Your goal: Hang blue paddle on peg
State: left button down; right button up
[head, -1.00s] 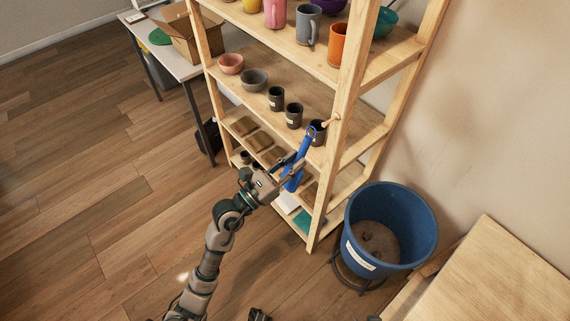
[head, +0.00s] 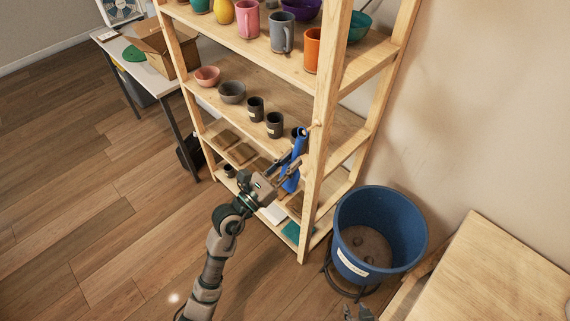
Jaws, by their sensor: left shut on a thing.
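The blue paddle (head: 292,177) is held upright, slightly tilted, in front of the shelf's near right post. My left gripper (head: 284,173) is shut on its lower part. The paddle's narrow upper end is just beside the wooden peg (head: 315,127), which sticks out from that post. I cannot tell whether the peg passes through the paddle's end or only lies next to it. My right gripper (head: 358,313) shows only in part at the bottom edge, low and away from the shelf; its jaw state is unclear.
The wooden shelf (head: 325,95) holds mugs, bowls and dark cups (head: 275,125), one close behind the paddle. A blue bin (head: 378,235) stands right of the shelf. A wooden table (head: 500,285) is at lower right. The floor at left is clear.

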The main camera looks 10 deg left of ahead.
pick_arm(q)
jog(key=shift+w+d+r, duration=0.1)
jog(key=shift+w+d, duration=0.15)
jog(key=shift+w, duration=0.25)
jog(key=shift+w+d+f, duration=0.25)
jog(key=shift+w+f, duration=0.05)
jog(key=shift+d, duration=0.45)
jog(key=shift+a+f, duration=0.15)
jog(key=shift+a, duration=0.35)
pick_arm(e)
jog(key=shift+s+f+g, duration=0.1)
jog(key=shift+s+g, duration=0.1)
jog(key=shift+g, duration=0.1)
pick_arm(q)
jog(key=c, duration=1)
grip_release()
jog(key=shift+d, duration=0.15)
jog(key=shift+o, duration=0.2)
jog(key=shift+d, duration=0.2)
pick_arm(e)
jog(key=shift+d, duration=0.2)
